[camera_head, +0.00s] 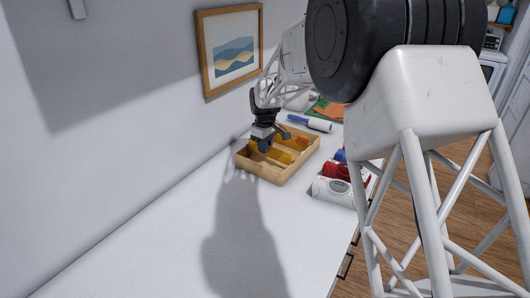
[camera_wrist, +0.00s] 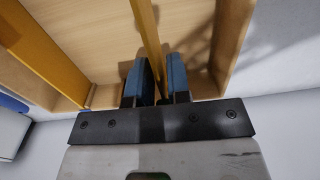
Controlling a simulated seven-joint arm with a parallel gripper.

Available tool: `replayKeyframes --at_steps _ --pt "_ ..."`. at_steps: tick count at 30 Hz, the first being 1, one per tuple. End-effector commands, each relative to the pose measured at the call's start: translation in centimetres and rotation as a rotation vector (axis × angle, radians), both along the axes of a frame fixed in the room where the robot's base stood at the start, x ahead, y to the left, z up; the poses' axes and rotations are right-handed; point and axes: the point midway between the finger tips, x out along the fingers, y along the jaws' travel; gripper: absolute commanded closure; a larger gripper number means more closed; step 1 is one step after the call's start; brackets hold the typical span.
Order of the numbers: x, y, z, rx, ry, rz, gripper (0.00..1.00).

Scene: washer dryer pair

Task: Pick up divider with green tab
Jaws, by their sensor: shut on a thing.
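A light wooden box (camera_head: 286,179) stands on the white counter, and yellow-orange dividers (camera_head: 296,144) show inside it. My gripper (camera_head: 263,143) reaches down at the box's left, wall-side part. In the wrist view, my gripper's blue fingers (camera_wrist: 158,66) are shut on a thin yellow-orange divider (camera_wrist: 147,30), seen edge-on between them. Another wide orange divider (camera_wrist: 38,48) lies to the left, apart from the fingers. The box wall (camera_wrist: 231,38) runs close by on the right. I see no green tab in either view. Whether the held divider touches the box floor is unclear.
A blue-and-white roller (camera_head: 310,123) lies behind the box. A white can (camera_head: 332,191) and a red can (camera_head: 345,173) lie to its right, near the counter edge. A framed picture (camera_head: 232,50) hangs on the wall. The counter (camera_head: 150,245) in front is clear.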

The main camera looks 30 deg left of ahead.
Motion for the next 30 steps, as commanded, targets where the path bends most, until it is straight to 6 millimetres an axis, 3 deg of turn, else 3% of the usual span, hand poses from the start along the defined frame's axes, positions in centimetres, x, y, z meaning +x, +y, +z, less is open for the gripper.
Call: replayKeyframes --at_steps 6,13,30 --pt "0.0 0.0 3.5 0.003 -0.002 0.000 1.00" --pt "0.0 0.0 6.1 0.001 -0.001 0.000 1.00" --pt "0.0 0.0 6.9 0.001 -0.001 0.000 1.00"
